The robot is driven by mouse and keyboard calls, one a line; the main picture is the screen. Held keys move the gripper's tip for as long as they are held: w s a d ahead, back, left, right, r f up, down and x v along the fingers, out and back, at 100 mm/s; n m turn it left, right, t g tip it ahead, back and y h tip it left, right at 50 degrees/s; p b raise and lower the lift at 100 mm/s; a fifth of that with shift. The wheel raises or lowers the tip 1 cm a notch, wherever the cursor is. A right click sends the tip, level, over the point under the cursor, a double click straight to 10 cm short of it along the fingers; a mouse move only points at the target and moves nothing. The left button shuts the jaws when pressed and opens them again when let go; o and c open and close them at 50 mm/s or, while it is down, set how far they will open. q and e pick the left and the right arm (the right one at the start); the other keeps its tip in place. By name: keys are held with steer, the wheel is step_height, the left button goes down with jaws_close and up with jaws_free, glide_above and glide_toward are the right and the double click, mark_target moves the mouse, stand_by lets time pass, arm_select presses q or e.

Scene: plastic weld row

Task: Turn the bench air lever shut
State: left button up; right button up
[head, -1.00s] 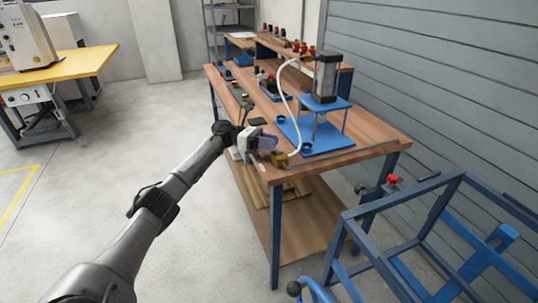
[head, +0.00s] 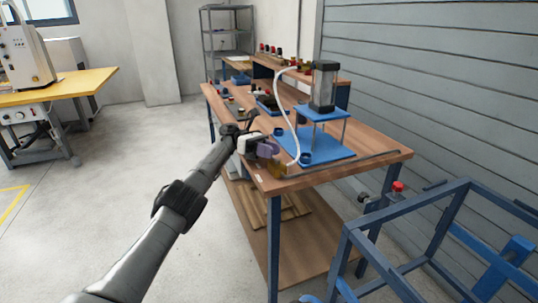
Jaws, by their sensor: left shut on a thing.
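My left gripper (head: 266,150) is at the near left corner of the wooden bench (head: 373,160). It is shut at the brass-coloured air valve fitting (head: 275,168), where the white hose (head: 291,118) comes down. The gripper's fingers cover the lever, so its handle and angle cannot be made out. My right gripper is not in view.
A blue press stand (head: 322,147) with a dark clear-sided cylinder stands just right of the gripper. A blue frame (head: 408,215) stands at the front right. A yellow-topped table (head: 70,90) is at the left. The floor between is clear.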

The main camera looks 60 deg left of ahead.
arm_select(q)
steer(key=shift+w+g, duration=0.1)
steer(key=shift+g, duration=0.2)
stand_by(0.4)
steer(key=o, duration=0.9)
